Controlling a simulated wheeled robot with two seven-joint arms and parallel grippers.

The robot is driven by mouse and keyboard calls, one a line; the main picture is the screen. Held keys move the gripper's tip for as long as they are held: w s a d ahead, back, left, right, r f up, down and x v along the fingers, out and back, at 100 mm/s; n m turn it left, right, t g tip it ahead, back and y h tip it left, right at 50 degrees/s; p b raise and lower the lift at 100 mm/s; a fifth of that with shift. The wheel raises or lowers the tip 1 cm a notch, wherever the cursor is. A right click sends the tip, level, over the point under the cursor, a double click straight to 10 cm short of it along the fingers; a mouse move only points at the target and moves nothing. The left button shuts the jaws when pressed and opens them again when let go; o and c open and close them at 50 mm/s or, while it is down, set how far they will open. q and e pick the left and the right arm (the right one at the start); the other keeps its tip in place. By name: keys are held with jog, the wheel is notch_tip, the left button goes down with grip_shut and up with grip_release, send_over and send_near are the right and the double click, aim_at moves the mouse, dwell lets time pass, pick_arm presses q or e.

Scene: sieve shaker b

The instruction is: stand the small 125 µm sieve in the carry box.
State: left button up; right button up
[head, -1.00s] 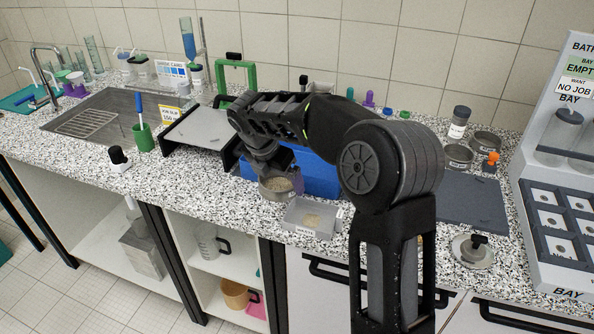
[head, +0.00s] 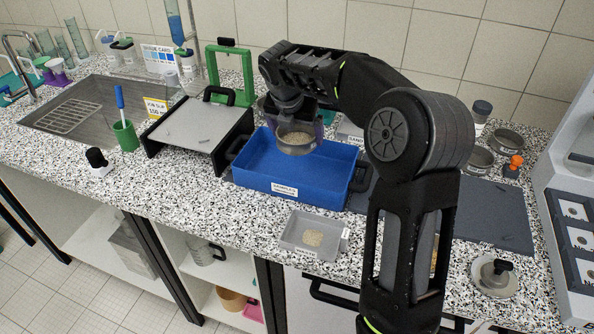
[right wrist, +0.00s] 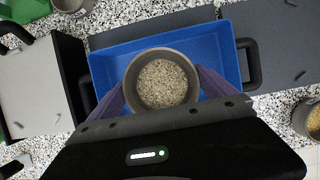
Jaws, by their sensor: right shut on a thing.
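The small sieve (head: 297,144) is a round metal ring filled with pale grains; no mesh size can be read on it. My right gripper (head: 296,120) is shut on it, and the right wrist view shows the sieve (right wrist: 162,82) between its two purple fingers. The sieve is held level above the blue carry box (head: 270,186), over its rear half in the head view. The open box also shows below the sieve in the right wrist view (right wrist: 225,45); its visible floor is empty. My left gripper is not in view.
A grey tray with pale grains (head: 288,236) stands in front of the box. A grey platform (head: 195,127) with black sides is left of it, and a green frame (head: 247,75) behind. Several round sieves (head: 508,140) are at the right, near a dark mat (head: 490,215).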

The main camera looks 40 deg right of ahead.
aim_at(291, 140)
jog(key=shift+f, duration=2.55)
jog(key=shift+f+p, duration=0.5)
jog(key=shift+f, duration=2)
jog(key=shift+f, duration=0.15)
jog(key=o, duration=1.2)
jog(key=b+v, duration=0.1)
jog(key=v, duration=1.1)
jog(key=shift+w+d+r, duration=0.1)
jog(key=shift+r, duration=0.1)
